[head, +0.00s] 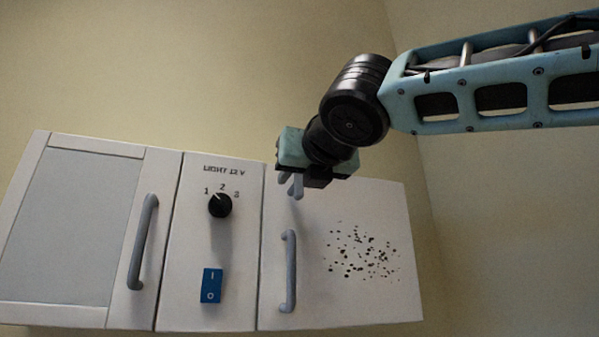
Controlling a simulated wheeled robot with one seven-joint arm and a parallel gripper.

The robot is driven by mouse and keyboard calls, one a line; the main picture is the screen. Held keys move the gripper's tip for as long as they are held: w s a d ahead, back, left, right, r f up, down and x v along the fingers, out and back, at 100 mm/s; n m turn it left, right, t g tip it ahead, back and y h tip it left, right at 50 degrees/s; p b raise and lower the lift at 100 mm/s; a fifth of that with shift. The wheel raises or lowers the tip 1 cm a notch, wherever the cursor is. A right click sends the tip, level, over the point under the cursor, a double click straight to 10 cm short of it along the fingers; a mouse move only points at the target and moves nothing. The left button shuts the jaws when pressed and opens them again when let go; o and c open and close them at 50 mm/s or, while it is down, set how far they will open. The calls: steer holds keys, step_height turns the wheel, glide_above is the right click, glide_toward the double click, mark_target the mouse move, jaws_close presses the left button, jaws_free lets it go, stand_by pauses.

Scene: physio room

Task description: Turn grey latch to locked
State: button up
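My gripper (291,187) is in front of the top left part of the white cabinet's right door, just above that door's grey bar handle. Two short grey prongs show below its teal and black body. They look like my fingertips, but they are small and partly covered, so I cannot tell whether they are apart or closed on something. I cannot make out a separate grey latch; the gripper covers the door's upper left corner. The right door (345,300) looks closed.
The right door has a grey bar handle (290,270) and a patch of dark holes. The middle panel has a black knob (220,205) marked 1, 2, 3 and a blue switch (211,285). The left door has another grey handle (143,240). Bare wall lies above.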

jaws_close()
steer(key=shift+d+m, duration=0.1)
steer(key=shift+m, duration=0.4)
steer(key=m+b, duration=0.1)
steer(key=m, duration=0.1)
steer(key=shift+w+d+f+m+b, duration=0.1)
steer(key=shift+d+f+m+b, duration=0.1)
steer(key=shift+m+b, duration=0.15)
steer(key=m+b, duration=0.2)
steer(key=m, duration=0.2)
steer(key=m+b, duration=0.2)
steer(key=m, duration=0.3)
steer(key=f+m+b, duration=0.1)
steer(key=m+b, duration=0.1)
steer(key=m, duration=0.3)
steer(key=shift+w+d, duration=0.1)
steer(key=shift+d, duration=0.25)
steer(key=shift+m, duration=0.25)
